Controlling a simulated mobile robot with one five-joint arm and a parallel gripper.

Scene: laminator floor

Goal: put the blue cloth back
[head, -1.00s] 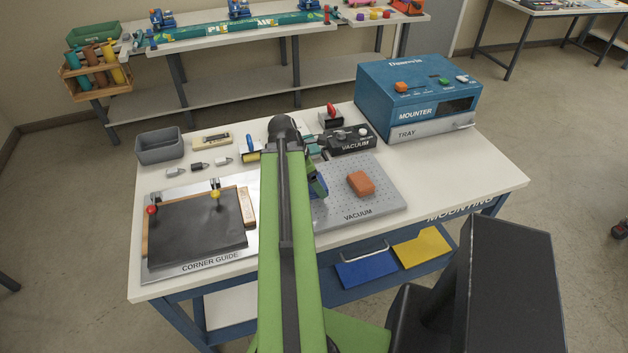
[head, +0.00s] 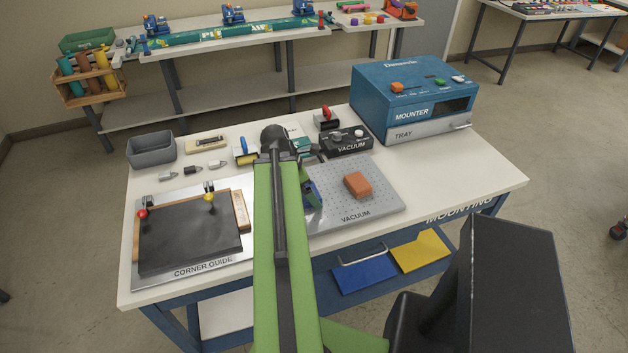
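A small blue patch (head: 312,194) with dark and greenish edges shows just right of my arm, at the left side of the perforated vacuum plate (head: 385,206). It may be the blue cloth, but most of it is hidden behind my arm. A flat blue piece (head: 362,277) lies on the table's lower shelf beside a flat yellow piece (head: 420,251); I cannot tell whether either is cloth. My green arm reaches over the table, with its dark end joint near the back. My gripper's fingers are hidden behind the arm, so whether they hold anything does not show.
An orange block (head: 358,184) sits on the vacuum plate. The corner guide (head: 190,275) with a dark sheet lies at left, and a grey bin (head: 152,151) stands behind it. The blue mounter (head: 418,100) fills the back right. The table's front right is clear.

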